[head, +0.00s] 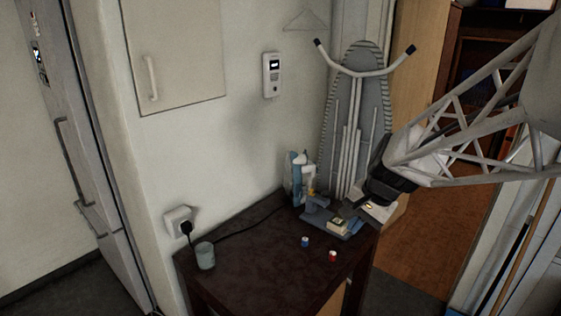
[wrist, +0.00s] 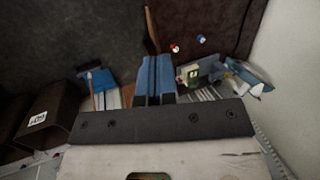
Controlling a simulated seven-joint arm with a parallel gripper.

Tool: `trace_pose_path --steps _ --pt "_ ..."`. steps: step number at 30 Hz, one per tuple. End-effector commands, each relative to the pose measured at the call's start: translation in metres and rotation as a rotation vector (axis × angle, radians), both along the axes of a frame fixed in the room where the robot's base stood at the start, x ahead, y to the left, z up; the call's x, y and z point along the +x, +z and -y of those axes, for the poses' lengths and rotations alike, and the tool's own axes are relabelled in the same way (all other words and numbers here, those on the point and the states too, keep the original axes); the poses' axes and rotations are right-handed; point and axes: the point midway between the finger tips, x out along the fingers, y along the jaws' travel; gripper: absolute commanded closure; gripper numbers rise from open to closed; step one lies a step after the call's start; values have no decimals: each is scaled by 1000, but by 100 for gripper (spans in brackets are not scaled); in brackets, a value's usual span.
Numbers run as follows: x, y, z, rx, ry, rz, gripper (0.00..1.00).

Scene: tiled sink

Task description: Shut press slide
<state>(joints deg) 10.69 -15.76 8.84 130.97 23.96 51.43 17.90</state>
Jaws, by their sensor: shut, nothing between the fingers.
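The press (head: 316,205) is a small grey-blue device standing at the back right of the dark table. A cream block (head: 337,227), seemingly on its slide, shows at its front. In the wrist view the press (wrist: 207,68) and the block (wrist: 193,76) are just right of the fingers. My gripper (head: 353,227) has its blue fingers shut and empty, close to the block's right side. The closed fingers also show in the wrist view (wrist: 155,66). I cannot tell whether they touch the press. The slide's exact position is unclear, partly hidden by the gripper.
A blue and a red small item (head: 333,256) lie on the table (head: 255,262) in front of the press. A blue-white object (head: 298,175) stands behind it. A pale cup (head: 205,256) is at the left. An ironing board (head: 352,110) leans behind. The table's middle is clear.

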Motion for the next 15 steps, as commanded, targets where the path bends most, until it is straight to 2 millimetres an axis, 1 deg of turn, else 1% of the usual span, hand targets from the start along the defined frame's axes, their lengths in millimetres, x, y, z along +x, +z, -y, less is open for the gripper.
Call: trace_pose_path --steps 1,3,8,15 --pt "11 -5 5 22 -38 -12 100" --pt "26 -10 11 53 -92 -25 100" --pt "59 -24 27 124 -217 -57 100" --pt "108 -49 55 232 -410 -105 100"
